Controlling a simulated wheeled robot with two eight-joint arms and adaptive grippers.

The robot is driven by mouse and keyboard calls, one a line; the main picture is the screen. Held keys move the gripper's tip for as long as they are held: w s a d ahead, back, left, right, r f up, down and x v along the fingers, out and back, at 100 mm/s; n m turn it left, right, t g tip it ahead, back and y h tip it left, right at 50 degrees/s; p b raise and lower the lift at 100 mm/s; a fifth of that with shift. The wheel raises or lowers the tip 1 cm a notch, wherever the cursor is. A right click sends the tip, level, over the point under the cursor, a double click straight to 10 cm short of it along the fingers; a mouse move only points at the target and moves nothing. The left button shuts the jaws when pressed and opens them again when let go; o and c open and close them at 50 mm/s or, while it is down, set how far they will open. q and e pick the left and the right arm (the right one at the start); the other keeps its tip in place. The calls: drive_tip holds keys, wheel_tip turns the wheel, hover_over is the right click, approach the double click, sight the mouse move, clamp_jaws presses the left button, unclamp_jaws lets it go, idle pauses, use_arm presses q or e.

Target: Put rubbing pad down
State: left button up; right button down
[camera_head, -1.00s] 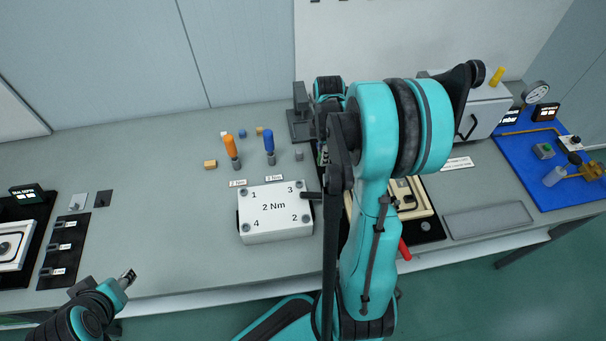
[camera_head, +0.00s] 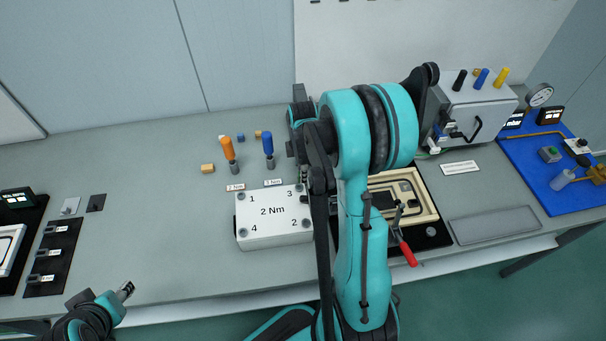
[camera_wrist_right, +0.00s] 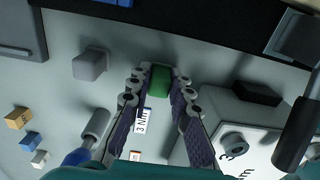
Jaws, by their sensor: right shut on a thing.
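In the right wrist view, my right gripper (camera_wrist_right: 160,85) is shut on a small green block (camera_wrist_right: 160,79), which looks like the rubbing pad. The block sits between the fingertips, above the grey bench; the gap below it is hard to judge. A grey block (camera_wrist_right: 90,65) stands on the bench beside the left finger, apart from it. In the head view, my right arm largely hides the right gripper, and the pad cannot be made out. My left gripper (camera_head: 126,289) is over the bench's front edge at lower left, too small to tell its jaw state.
A white box marked 2 Nm (camera_head: 270,228) stands by my right arm. Orange (camera_head: 228,149) and blue (camera_head: 268,146) screwdrivers stand behind it. A cream fixture (camera_head: 425,190) with a red-handled clamp (camera_head: 408,253) lies right of the arm. A grey tray (camera_head: 495,224) lies farther right.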

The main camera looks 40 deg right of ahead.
drive_tip(key=shift+f, duration=0.2)
drive_tip(key=c, duration=1.4)
unclamp_jaws()
drive_tip(key=shift+r, duration=0.1)
drive_tip(key=shift+r, duration=0.25)
wheel_tip(320, 180, up, 12)
drive_tip(key=f+p, duration=0.1)
drive_tip(key=p, duration=0.4)
drive_tip(key=s+a+r+m+t, duration=0.3)
drive_tip(key=a+m, duration=0.3)
drive_tip(key=a, duration=0.3)
drive_tip(key=s+a+r+m+t, duration=0.4)
drive_tip(key=s+a+r+m, duration=0.1)
drive_tip(key=a, duration=0.5)
drive_tip(key=shift+s+a+r+m, duration=0.15)
drive_tip(key=shift+s+a+m, duration=0.15)
drive_tip(key=shift+s+m, duration=0.25)
